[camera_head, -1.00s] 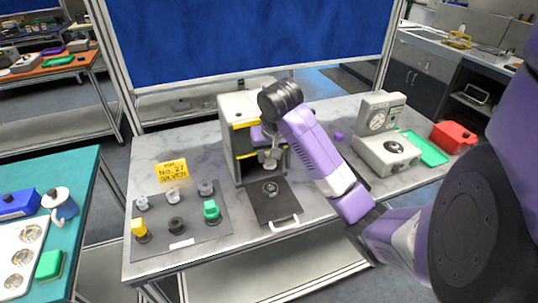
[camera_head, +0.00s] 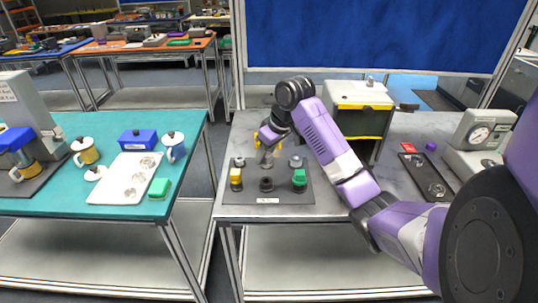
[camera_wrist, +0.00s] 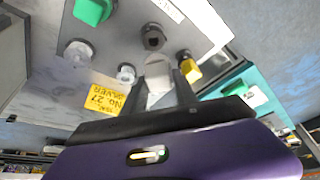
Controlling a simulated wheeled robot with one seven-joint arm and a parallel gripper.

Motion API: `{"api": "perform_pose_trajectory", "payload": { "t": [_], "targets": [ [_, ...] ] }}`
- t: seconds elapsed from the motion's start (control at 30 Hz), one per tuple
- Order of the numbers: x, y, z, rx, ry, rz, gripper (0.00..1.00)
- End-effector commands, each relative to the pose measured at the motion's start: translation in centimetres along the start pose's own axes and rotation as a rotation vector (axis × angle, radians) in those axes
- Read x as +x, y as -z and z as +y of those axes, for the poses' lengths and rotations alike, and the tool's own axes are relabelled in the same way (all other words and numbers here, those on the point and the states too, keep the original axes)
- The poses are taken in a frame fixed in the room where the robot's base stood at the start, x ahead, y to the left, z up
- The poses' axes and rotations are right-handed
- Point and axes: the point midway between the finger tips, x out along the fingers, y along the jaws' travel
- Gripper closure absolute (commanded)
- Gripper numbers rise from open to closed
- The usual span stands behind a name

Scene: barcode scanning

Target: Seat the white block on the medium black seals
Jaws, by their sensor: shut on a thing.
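A pale, whitish block (camera_wrist: 158,75) is held between the two dark fingers of my gripper (camera_wrist: 162,92). In the head view my gripper (camera_head: 268,142) is over the back middle of a dark mat (camera_head: 290,193), and the block (camera_head: 266,159) hangs below it. A black round piece (camera_head: 266,184) stands at the front middle of the mat; it also shows beyond the block in the wrist view (camera_wrist: 153,38). I cannot tell which part is the medium seals. The block's underside is hidden, so contact with anything below is unclear.
The mat also bears a yellow piece (camera_head: 236,178), a green piece (camera_head: 299,178) and grey pieces (camera_head: 295,162). A box with yellow edges (camera_head: 361,107) stands to the right. A yellow sign (camera_wrist: 105,98) shows beside the mat. A teal table (camera_head: 190,135) stands left.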

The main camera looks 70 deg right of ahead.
Motion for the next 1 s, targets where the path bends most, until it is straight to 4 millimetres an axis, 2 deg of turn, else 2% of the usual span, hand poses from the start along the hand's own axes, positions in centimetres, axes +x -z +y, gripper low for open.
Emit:
{"api": "perform_pose_trajectory", "payload": {
  "t": [0.27,0.73,1.0],
  "targets": [
    [0.6,-0.2,0.0,-0.048,0.001,0.006,1.0],
    [4.2,-1.6,0.0,-0.044,0.002,0.006,1.0],
    [4.7,-1.8,0.1,-0.045,0.001,0.005,1.0]
  ]
}}
